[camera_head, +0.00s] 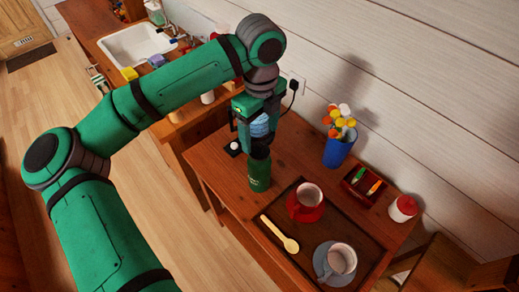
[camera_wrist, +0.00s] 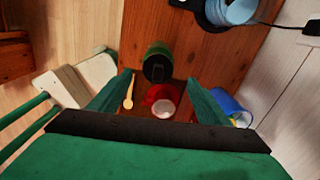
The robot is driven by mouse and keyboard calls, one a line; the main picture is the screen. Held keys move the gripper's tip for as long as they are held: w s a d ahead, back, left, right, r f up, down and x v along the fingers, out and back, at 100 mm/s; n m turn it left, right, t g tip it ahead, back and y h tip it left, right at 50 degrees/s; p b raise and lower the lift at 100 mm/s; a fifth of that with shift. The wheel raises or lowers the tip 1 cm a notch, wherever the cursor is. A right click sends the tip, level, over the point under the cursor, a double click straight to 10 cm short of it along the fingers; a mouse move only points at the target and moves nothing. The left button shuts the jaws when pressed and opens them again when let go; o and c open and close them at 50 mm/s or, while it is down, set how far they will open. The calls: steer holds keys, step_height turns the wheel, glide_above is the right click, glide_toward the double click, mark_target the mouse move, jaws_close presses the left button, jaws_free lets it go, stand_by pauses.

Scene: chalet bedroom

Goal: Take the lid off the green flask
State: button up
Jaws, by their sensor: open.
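The green flask (camera_head: 258,176) stands upright on the wooden table, near its left side. In the wrist view the flask (camera_wrist: 158,47) shows from above with its black lid (camera_wrist: 157,69) on top. My gripper (camera_head: 259,144) points down over the flask, with its fingers close to the lid in the head view. In the wrist view my gripper (camera_wrist: 157,92) is open, one finger to each side, with nothing held between them. The gripper hides part of the lid in the head view, and I cannot tell whether a finger touches it.
A dark tray (camera_head: 283,229) holds a red mug (camera_head: 304,208), a wooden spoon (camera_head: 278,236) and a grey mug (camera_head: 341,262) on a saucer. A blue cup (camera_head: 338,151) of colourful items and a red-white jar (camera_head: 402,208) stand right. Light-blue item (camera_wrist: 238,11) sits behind.

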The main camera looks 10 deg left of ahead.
mark_target(259, 144)
steer(key=shift+s+f, duration=0.2)
steer(key=shift+f, duration=2.45)
steer(key=shift+c, duration=0.3)
steer(key=c, duration=1.1)
